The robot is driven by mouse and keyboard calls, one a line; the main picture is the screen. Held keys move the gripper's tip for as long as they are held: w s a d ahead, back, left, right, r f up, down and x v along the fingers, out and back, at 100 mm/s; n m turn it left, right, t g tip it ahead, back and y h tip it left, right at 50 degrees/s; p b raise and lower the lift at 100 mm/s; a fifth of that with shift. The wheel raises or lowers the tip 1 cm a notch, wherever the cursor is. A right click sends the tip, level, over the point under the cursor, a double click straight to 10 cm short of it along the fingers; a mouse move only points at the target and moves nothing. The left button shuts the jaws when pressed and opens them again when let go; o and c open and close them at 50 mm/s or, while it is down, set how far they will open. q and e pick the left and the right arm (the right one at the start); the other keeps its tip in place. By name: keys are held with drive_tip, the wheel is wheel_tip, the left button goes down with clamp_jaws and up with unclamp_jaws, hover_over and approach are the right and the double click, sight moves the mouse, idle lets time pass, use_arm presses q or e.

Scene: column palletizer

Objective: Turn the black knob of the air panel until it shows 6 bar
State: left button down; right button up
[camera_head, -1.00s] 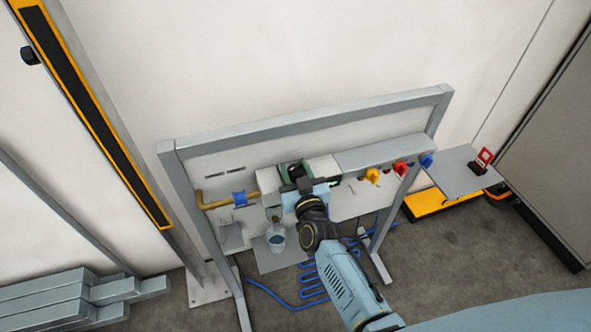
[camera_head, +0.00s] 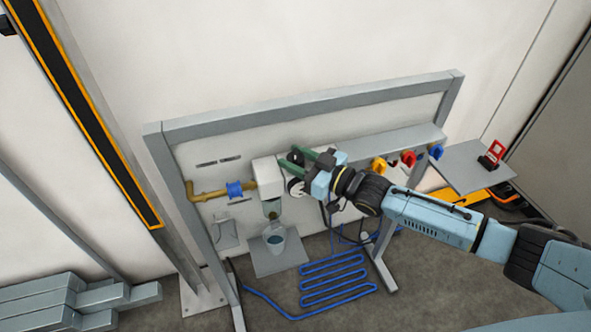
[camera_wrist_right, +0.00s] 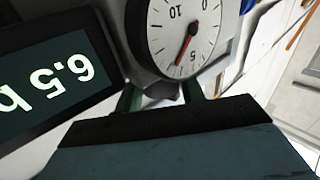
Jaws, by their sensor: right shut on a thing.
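The air panel (camera_head: 231,143) is a grey frame with a white back. The black knob (camera_head: 296,156) sits near its upper middle, between the two green fingers of my right gripper (camera_head: 300,160), which is shut on it. The arm reaches in from the right. In the right wrist view the knob is mostly hidden by the gripper. There a round gauge (camera_wrist_right: 160,45), seen upside down, has its red needle a little past 5 on the side towards 10. An upside-down display (camera_wrist_right: 50,80) beside it reads 6.5, with its unit cut off. My left gripper is out of view.
A brass pipe with a blue valve (camera_head: 235,189) is left of the knob. Yellow (camera_head: 378,166), red (camera_head: 408,158) and blue (camera_head: 436,151) fittings are to its right. A clear cup (camera_head: 274,236) stands below, near a coiled blue hose (camera_head: 335,278). Metal bars lie lower left.

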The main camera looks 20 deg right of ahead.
drive_tip(key=n+g+y+b, duration=0.2)
drive_tip(key=g, duration=0.1)
drive_tip(key=shift+d+n+y+b, duration=0.1)
drive_tip(key=shift+n+y+b, duration=0.2)
drive_tip(key=shift+y+b, duration=0.1)
drive_tip(key=shift+n+g+y+b, duration=0.45)
drive_tip(key=shift+n+g+y, duration=0.2)
drive_tip(key=shift+g, duration=0.25)
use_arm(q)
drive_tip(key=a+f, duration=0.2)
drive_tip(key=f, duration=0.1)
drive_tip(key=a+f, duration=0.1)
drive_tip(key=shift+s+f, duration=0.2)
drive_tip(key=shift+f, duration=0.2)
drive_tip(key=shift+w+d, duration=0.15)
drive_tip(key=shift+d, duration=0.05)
use_arm(e)
drive_tip(key=shift+r, duration=0.1)
drive_tip(key=o, duration=0.9)
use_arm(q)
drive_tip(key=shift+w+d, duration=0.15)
use_arm(e)
drive_tip(key=shift+o, duration=0.2)
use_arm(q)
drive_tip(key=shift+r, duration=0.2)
use_arm(e)
drive_tip(key=v, duration=1.3)
drive_tip(key=shift+s, duration=0.1)
